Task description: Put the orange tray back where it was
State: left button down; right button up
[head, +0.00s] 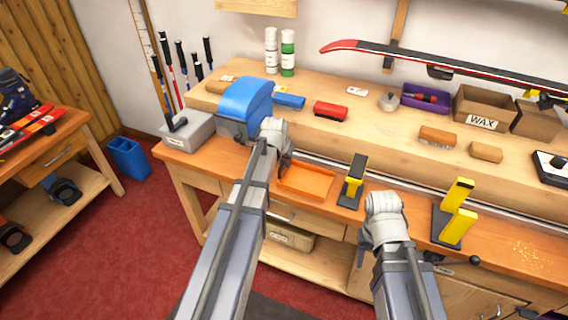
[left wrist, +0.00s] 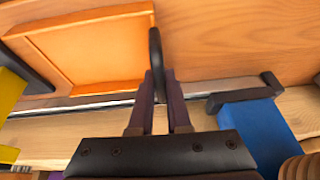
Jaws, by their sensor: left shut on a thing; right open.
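The orange tray (head: 307,182) is shallow and rectangular, at the front of the bench just right of my left gripper (head: 284,165). In the left wrist view, the tray (left wrist: 90,50) fills the upper left, and my left gripper (left wrist: 160,85) is shut on a narrow dark piece at the tray's end. The tray looks level and empty. I cannot tell whether it touches the bench top. My right gripper (head: 385,215) is open and seems empty over the front edge; its fingers are mostly hidden by its wrist.
A yellow-and-black holder (head: 353,182) stands right of the tray, and another (head: 455,215) stands right of my right gripper. A blue-hooded machine (head: 244,100) is behind my left wrist. A metal rail (left wrist: 70,105) runs along the bench behind the tray.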

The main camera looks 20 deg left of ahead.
pick_arm(q)
jog(key=c, duration=0.9)
grip_release()
jog(key=shift+r, duration=0.1)
jog(key=p+v, duration=1.1)
jog(key=v, duration=0.1)
jog(key=s+d+m+g, duration=0.1)
jog(key=s+d, duration=0.5)
jog(key=d, duration=0.1)
jog(key=s+d+f+m+g, duration=0.1)
jog(key=s+d+g, duration=0.1)
jog(key=s+d, duration=0.5)
jog(key=s+d+m+g+y, duration=0.1)
jog(key=s+d+g, duration=0.1)
jog(key=s+d, duration=0.5)
jog(key=shift+s+d+f, duration=0.1)
jog(key=shift+d+f, duration=0.1)
jog(key=shift+f, duration=0.1)
